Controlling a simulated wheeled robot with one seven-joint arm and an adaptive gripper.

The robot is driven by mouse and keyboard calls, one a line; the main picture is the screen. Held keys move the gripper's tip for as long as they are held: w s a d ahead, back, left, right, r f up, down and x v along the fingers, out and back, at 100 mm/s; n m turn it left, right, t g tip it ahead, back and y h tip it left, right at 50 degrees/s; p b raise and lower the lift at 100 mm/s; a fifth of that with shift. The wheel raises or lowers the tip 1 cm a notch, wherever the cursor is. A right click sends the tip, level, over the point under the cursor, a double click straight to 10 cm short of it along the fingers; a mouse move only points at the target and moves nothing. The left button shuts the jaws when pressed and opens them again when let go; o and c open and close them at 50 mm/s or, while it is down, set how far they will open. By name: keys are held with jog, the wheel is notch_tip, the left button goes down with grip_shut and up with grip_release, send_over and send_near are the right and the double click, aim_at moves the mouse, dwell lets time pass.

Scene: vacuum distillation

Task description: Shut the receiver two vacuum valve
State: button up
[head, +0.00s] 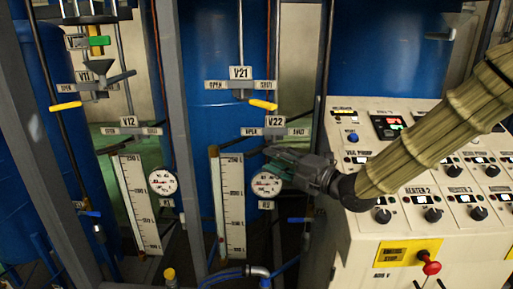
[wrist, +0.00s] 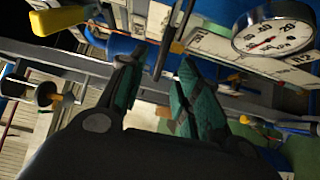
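The picture does not name the receiver two valve, but the plates V21 (head: 240,72) and V22 (head: 276,121) sit on the right-hand blue tank, each between OPEN and SHUT labels. A yellow handle (head: 263,105) points right below V21. No handle shows clearly at V22; my gripper (head: 272,158) is just below that plate, above the round gauge (head: 267,184). In the wrist view my gripper (wrist: 160,66) has its two green-padded fingers apart. A dark thin rod (wrist: 165,40) shows between the fingertips; I cannot tell whether it is between them in depth. A yellow handle also shows in the wrist view (wrist: 58,19).
V11 (head: 84,76) and V12 (head: 128,122) are on the left. A white level scale (head: 231,205) stands close left of my gripper. Grey frame posts (head: 177,110) run in front of the tanks. The control panel (head: 374,255) with a red stop button (head: 431,267) is right.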

aim_at(259, 153)
jog(key=shift+p+x, duration=1.45)
jog(key=shift+x, duration=2.35)
jog(key=shift+w+d+f, duration=0.1)
jog(key=shift+w, duration=0.05)
grip_shut()
